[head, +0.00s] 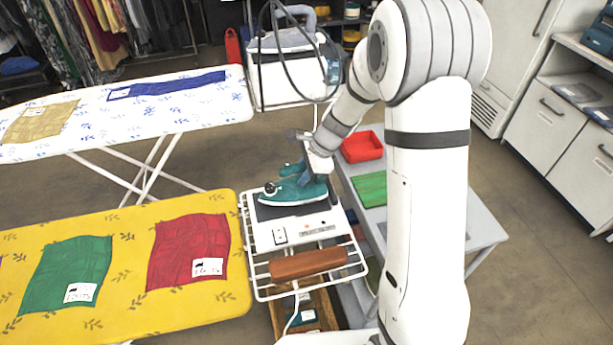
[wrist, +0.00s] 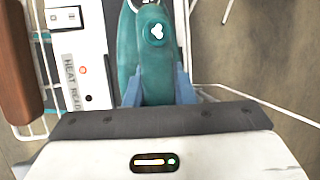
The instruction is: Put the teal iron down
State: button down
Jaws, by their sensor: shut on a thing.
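The teal iron (head: 293,192) is at the far end of the white wire rack (head: 262,295) beside the yellow board, over a dark rest plate. Its teal handle also shows in the wrist view (wrist: 153,60), between my blue fingers. My gripper (head: 312,175), also in the wrist view (wrist: 158,92), is shut on the iron's handle. The iron looks roughly level; I cannot tell whether its sole touches the plate. A white panel (wrist: 67,58) with a "HEAT READY" label lies next to the iron. My gripper hides part of the handle.
A brown wooden block (head: 308,263) lies on the near part of the rack. The yellow ironing board (head: 130,285) holds green and red cloths. A grey table (head: 480,235) at right bears a red tray (head: 362,147) and green cloth (head: 371,188). Another iron (head: 290,40) stands behind.

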jog(key=shift+f, duration=0.6)
jog(key=shift+f, duration=0.15)
jog(key=c, duration=1.2)
grip_release()
jog(key=shift+c, duration=0.2)
jog(key=v, duration=1.2)
jog(key=s+d+r+n+h, duration=0.2)
jog(key=s+n, duration=0.5)
jog(key=s, duration=0.4)
jog(key=s+d+r+n+t+h, duration=0.1)
jog(key=s+d+r+n+h, duration=0.1)
jog(key=s+d+r+n, duration=0.3)
jog(key=s+n, duration=0.3)
jog(key=s, duration=0.4)
jog(key=shift+s+d+t+h, duration=0.25)
jog(key=shift+s+t+h, duration=0.05)
jog(key=shift+h, duration=0.1)
